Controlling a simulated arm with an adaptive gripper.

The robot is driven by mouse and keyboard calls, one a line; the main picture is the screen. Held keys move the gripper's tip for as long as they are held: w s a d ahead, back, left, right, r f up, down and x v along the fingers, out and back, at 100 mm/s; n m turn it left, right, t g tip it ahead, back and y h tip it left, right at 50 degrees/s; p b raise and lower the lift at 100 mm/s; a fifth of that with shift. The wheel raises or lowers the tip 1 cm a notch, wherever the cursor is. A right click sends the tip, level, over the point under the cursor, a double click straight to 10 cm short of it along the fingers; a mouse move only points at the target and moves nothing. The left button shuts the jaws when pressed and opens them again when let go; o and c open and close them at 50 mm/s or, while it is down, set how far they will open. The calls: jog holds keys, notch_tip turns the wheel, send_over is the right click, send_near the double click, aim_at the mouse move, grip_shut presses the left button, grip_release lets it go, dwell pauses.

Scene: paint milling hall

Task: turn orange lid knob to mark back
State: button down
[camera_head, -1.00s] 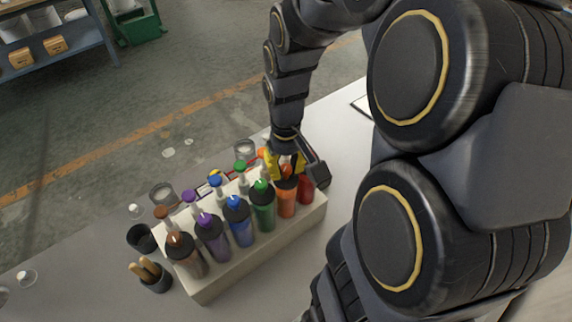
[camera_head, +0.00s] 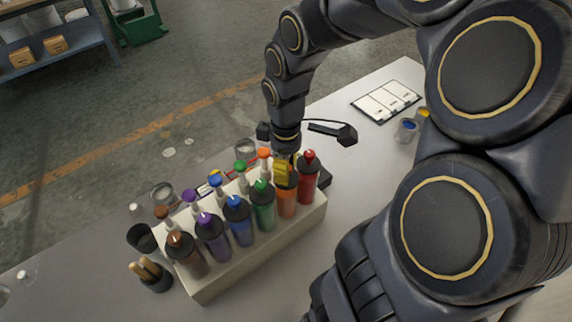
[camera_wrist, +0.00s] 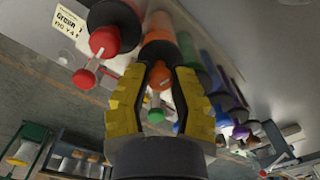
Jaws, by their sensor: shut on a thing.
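The orange bottle (camera_head: 287,202) stands upright in the front row of a pale rack, between the red and green bottles. My gripper (camera_head: 285,172) points down over its black lid. In the wrist view, the yellow fingers of my gripper (camera_wrist: 158,78) are on either side of the small orange lid knob (camera_wrist: 160,74) and shut on it. The orange bottle's body (camera_wrist: 160,22) and black lid lie beyond the fingertips. The fingers partly cover the lid, and I cannot make out a mark on it.
The red bottle (camera_head: 307,180) and green bottle (camera_head: 263,207) stand close on either side. An orange-topped dropper bottle (camera_head: 264,155) and other small ones stand behind. The rack (camera_head: 262,257) holds several bottles.

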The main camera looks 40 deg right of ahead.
jog(key=shift+n, duration=0.9)
jog(key=c, duration=0.8)
grip_release()
jog(key=shift+c, duration=0.2)
jog(key=shift+r, duration=0.1)
notch_tip(320, 180, up, 12)
